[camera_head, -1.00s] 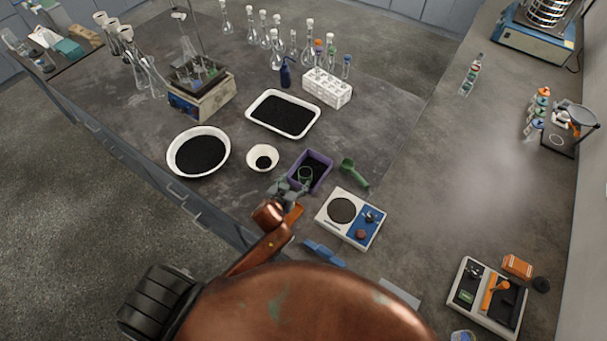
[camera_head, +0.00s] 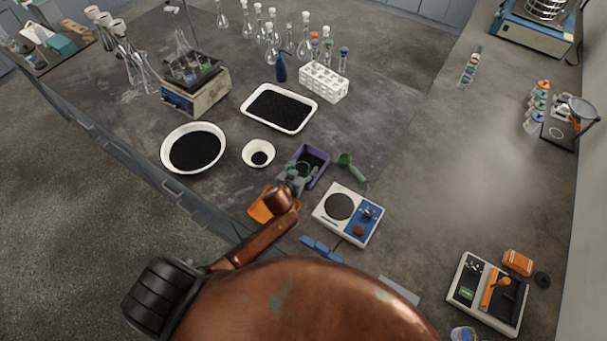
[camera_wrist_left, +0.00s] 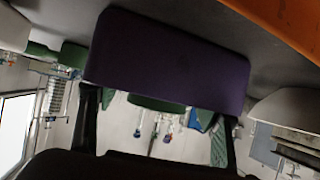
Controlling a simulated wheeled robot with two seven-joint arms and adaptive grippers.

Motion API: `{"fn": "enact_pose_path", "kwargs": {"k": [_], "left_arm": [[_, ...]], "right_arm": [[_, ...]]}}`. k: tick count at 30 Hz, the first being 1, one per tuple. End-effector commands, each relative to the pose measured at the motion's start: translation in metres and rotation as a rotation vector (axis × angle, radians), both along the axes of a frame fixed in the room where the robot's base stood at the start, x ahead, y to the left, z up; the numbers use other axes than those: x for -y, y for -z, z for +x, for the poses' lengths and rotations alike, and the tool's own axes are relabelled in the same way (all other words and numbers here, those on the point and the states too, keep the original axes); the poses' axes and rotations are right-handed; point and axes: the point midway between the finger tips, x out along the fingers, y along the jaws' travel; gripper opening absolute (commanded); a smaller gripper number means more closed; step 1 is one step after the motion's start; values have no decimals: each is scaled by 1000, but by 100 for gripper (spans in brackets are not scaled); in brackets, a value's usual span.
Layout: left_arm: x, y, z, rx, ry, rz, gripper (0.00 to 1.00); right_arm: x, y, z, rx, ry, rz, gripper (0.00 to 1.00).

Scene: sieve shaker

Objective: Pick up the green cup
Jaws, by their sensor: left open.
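A green cup (camera_head: 309,172) sits in the purple tray (camera_head: 325,171) at the middle of the head view, with only part of its rim showing past my gripper. My left gripper (camera_head: 295,181) is open over the near left side of this tray, close to the cup. In the left wrist view the purple tray (camera_wrist_left: 170,60) fills the upper middle, and a green edge (camera_wrist_left: 155,103) shows below it between my open fingers (camera_wrist_left: 158,140). I cannot tell whether a finger touches the cup. My right gripper is not in view.
A green scoop (camera_head: 350,166) lies right of the purple tray. A blue-and-white balance (camera_head: 360,230) stands at its lower right. An orange tray (camera_head: 262,208) lies beside my wrist. White bowls (camera_head: 166,160) and (camera_head: 250,146) stand to the left.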

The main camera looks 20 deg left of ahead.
Motion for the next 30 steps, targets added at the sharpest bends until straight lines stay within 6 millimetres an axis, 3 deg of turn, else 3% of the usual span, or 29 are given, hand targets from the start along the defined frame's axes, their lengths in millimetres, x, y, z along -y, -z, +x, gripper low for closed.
{"fn": "enact_pose_path", "kwargs": {"k": [4, 11, 30], "left_arm": [[0, 8, 14, -1, 2, 1, 60], [0, 10, 15, -3, 1, 0, 60], [1, 11, 15, -5, 3, -2, 16]], "right_arm": [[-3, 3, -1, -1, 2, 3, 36], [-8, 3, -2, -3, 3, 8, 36], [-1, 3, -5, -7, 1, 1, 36]]}}
